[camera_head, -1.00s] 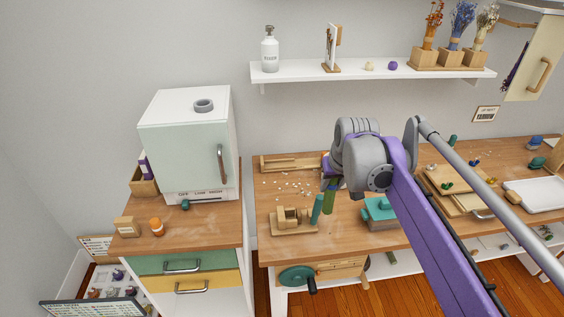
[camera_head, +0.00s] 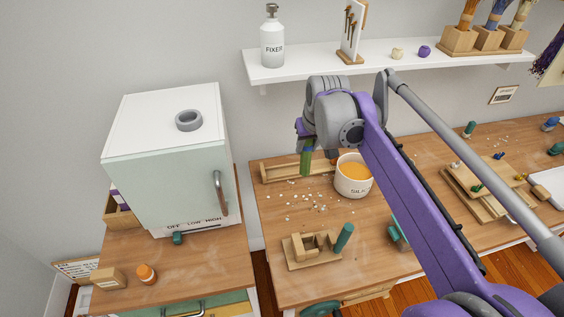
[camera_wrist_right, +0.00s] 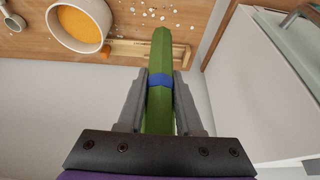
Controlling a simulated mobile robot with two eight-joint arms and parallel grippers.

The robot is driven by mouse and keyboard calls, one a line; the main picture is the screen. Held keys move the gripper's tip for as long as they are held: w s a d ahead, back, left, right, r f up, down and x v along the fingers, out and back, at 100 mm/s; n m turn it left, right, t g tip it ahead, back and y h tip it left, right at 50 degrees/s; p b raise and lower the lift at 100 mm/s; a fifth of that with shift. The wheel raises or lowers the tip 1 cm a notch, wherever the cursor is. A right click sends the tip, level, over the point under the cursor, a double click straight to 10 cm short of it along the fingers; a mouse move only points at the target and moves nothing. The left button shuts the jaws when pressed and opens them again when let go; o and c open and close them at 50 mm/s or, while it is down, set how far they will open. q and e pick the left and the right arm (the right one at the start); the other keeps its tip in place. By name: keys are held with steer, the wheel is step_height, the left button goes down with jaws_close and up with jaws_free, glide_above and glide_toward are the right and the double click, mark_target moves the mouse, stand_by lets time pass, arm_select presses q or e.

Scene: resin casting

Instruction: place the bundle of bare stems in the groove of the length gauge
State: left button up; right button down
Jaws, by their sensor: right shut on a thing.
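The bundle of bare stems (camera_wrist_right: 160,110), green with a blue band, is clamped between the two jaws of my right gripper (camera_wrist_right: 160,78). In the head view the green bundle (camera_head: 306,162) hangs upright below the right gripper (camera_head: 308,146). The length gauge (camera_head: 278,173), a long wooden piece, lies at the back left of the middle table. In the head view the bundle overlaps the gauge; in the wrist view the gauge (camera_wrist_right: 125,47) lies beyond the bundle, which partly hides it. I cannot tell whether they touch. My left gripper is out of view.
A white pot (camera_head: 353,184) of orange material stands right beside the gauge. White bits lie scattered on the table. A wooden fixture (camera_head: 312,257) with a green post stands at the front. A pale green cabinet (camera_head: 165,150) rises on the left.

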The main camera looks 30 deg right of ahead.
mark_target(304, 155)
steer(key=x, duration=0.1)
steer(key=b+x, duration=0.1)
steer(key=x, duration=0.2)
steer(key=shift+s+a+f, duration=0.2)
steer(key=shift+f, duration=0.05)
steer(key=f+b, duration=0.1)
steer(key=f, duration=0.1)
steer(key=s+f+b, duration=0.1)
steer(key=f, duration=0.1)
steer(key=s+f+b, duration=0.1)
steer(key=b, duration=0.1)
steer(key=shift+s+f, duration=0.2)
steer(key=shift+f, duration=0.2)
arm_select(q)
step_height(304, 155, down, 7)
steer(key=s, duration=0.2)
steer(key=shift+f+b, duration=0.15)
steer(key=shift+b, duration=0.2)
arm_select(e)
steer(key=w+d+f, duration=0.2)
steer(key=w+f, duration=0.1)
steer(key=w, duration=0.6)
steer(key=w+d+f, duration=0.2)
steer(key=w+f, duration=0.2)
steer(key=w, duration=0.5)
steer(key=shift+w+f, duration=0.25)
steer(key=shift+d, duration=0.1)
